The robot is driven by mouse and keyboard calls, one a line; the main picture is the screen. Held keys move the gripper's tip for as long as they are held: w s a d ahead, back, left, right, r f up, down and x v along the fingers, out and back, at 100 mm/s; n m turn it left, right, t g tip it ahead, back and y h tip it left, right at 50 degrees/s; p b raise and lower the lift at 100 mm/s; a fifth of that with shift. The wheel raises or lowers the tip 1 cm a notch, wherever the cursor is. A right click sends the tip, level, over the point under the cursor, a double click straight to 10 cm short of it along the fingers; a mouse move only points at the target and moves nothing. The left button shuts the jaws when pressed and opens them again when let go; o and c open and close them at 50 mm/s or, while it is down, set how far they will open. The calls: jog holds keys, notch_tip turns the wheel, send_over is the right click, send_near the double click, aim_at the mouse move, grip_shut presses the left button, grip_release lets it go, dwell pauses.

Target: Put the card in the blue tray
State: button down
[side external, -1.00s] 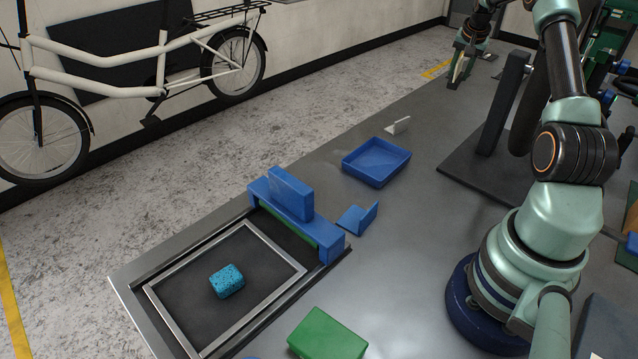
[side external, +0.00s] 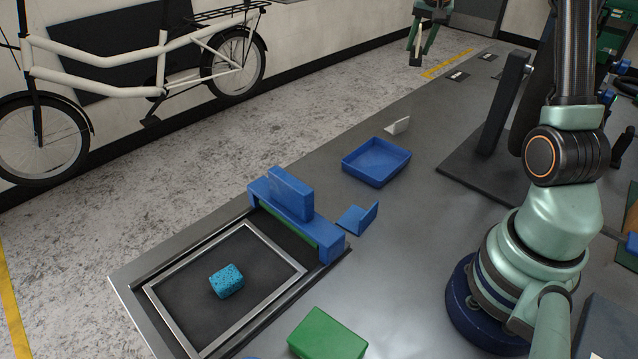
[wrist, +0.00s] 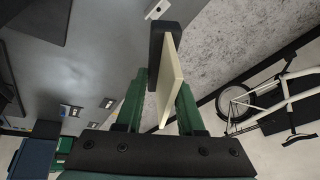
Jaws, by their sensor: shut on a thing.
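My gripper (side external: 419,38) hangs high at the far end of the bench, well beyond the blue tray. It is shut on the card (wrist: 171,78), a thin cream slab standing on edge between the green fingers in the wrist view. The card's lower end also shows below the fingers in the side view (side external: 415,60). A dark block shows against the card's far end in the wrist view. The blue tray (side external: 376,180) is shallow and lies empty on the grey bench. It is not clearly visible in the wrist view.
A small white angled piece (side external: 398,125) stands behind the tray. A blue bracket (side external: 359,218) and a blue gantry (side external: 292,200) stand in front of it. A speckled blue block (side external: 227,281) lies in a frame; a green block (side external: 328,335) is nearer. A dark stand (side external: 503,100) rises at right.

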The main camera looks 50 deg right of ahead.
jog(key=a+n, duration=0.2)
jog(key=a, duration=0.8)
jog(key=n+y, duration=0.1)
send_over(374, 160)
jog(key=s, duration=0.2)
notch_tip(374, 160, down, 2)
jog(key=shift+t, duration=0.3)
jog(key=f, duration=1.9)
jog(key=shift+w+a+f, duration=0.2)
jog(key=shift+a+f, duration=0.1)
jog(key=shift+f, duration=0.05)
jog(key=c, duration=0.5)
grip_release()
jog(key=shift+f, duration=0.1)
